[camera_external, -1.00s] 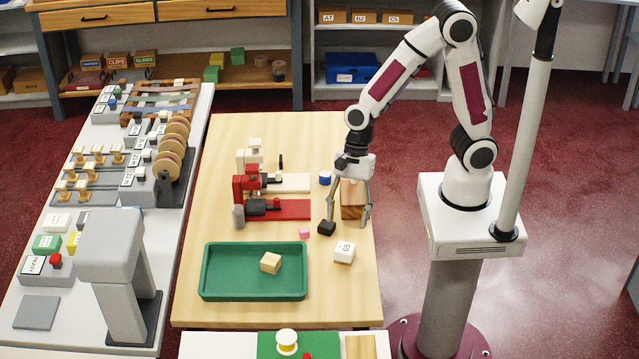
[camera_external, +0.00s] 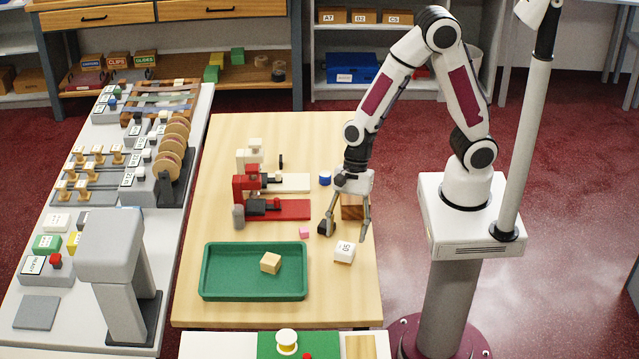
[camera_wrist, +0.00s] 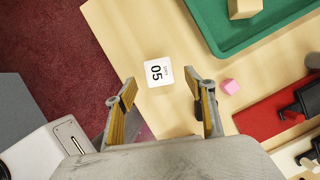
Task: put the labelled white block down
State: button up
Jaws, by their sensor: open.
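The white block (camera_external: 344,251) stands on the wooden table near its right edge, to the right of the green tray. Its top face carries a dark label that reads 05 in the wrist view (camera_wrist: 158,72). My gripper (camera_external: 344,236) is open, with its fingers pointing down above the table, just behind the block in the external view. In the wrist view my gripper (camera_wrist: 165,100) has its two fingers apart, with the block beyond the gap between the tips. Nothing is held between the fingers.
A green tray (camera_external: 205,284) holds a wooden cube (camera_external: 271,263). A small pink cube (camera_external: 304,233) and a black block (camera_external: 323,228) lie near my gripper. A wooden block (camera_external: 352,208) stands behind it. Red and white fixtures (camera_external: 285,207) stand to the left. The table's front right is bare.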

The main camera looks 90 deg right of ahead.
aim_at(344, 249)
jog(key=shift+a+f, duration=0.25)
jog(key=shift+f, duration=0.4)
jog(key=shift+f, duration=0.1)
jog(key=shift+x, duration=2.5)
jog(key=shift+a, duration=0.15)
jog(key=c, duration=1.2)
jog(key=shift+r, duration=0.25)
jog(key=shift+r, duration=4.8)
